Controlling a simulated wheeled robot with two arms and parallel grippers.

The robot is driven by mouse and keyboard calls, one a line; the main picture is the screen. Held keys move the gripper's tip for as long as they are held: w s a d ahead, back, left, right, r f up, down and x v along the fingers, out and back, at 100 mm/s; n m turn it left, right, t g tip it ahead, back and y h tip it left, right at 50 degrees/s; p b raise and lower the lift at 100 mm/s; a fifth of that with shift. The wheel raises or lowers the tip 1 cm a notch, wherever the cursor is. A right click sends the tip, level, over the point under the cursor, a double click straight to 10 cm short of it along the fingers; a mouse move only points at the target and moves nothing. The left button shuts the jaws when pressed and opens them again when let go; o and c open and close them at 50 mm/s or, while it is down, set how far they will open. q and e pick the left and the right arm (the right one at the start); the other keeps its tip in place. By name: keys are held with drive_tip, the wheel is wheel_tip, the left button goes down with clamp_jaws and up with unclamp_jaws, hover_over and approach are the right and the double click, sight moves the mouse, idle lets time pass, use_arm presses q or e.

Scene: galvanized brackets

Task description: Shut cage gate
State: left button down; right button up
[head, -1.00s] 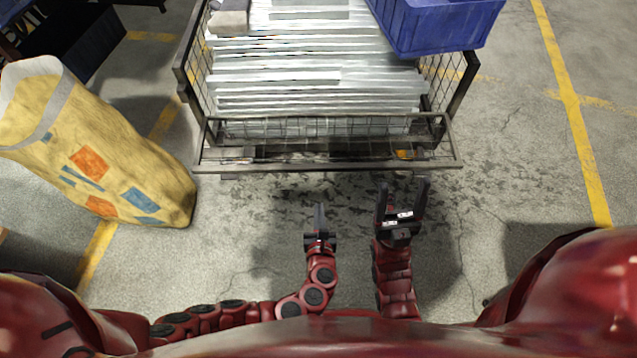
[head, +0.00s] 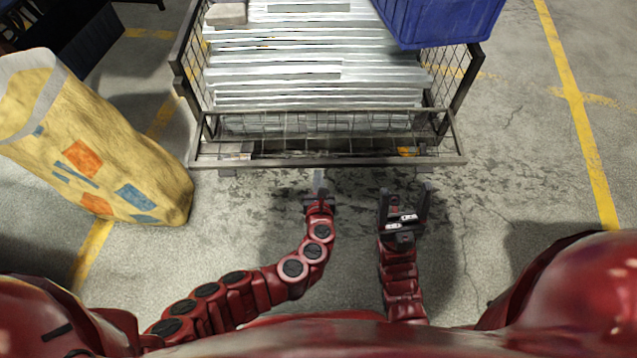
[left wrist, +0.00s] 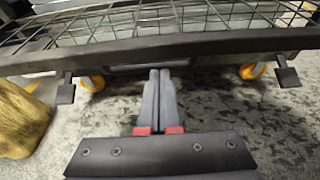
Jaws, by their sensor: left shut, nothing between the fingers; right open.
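The wire mesh cage gate (head: 329,160) is the dark-framed panel at the near side of the cage, tilted outward and down toward me. Its outer bar also crosses the left wrist view (left wrist: 160,48). My left gripper (head: 319,176) is shut and empty, just short of the gate's near bar in the head view. In the left wrist view its fingers (left wrist: 158,88) are pressed together and point toward that bar; whether they touch it I cannot tell. My right gripper (head: 405,200) is open and empty, to the right and a little nearer to me.
The cage holds stacked galvanized brackets (head: 310,75) and a blue crate (head: 440,22) at the back right. A yellow bag (head: 95,150) stands left of the cage. Orange wheels (left wrist: 252,71) show beneath the cage. The floor between the cage and me is clear.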

use_arm(q)
drive_tip(key=shift+r, duration=0.4)
drive_tip(key=shift+r, duration=0.1)
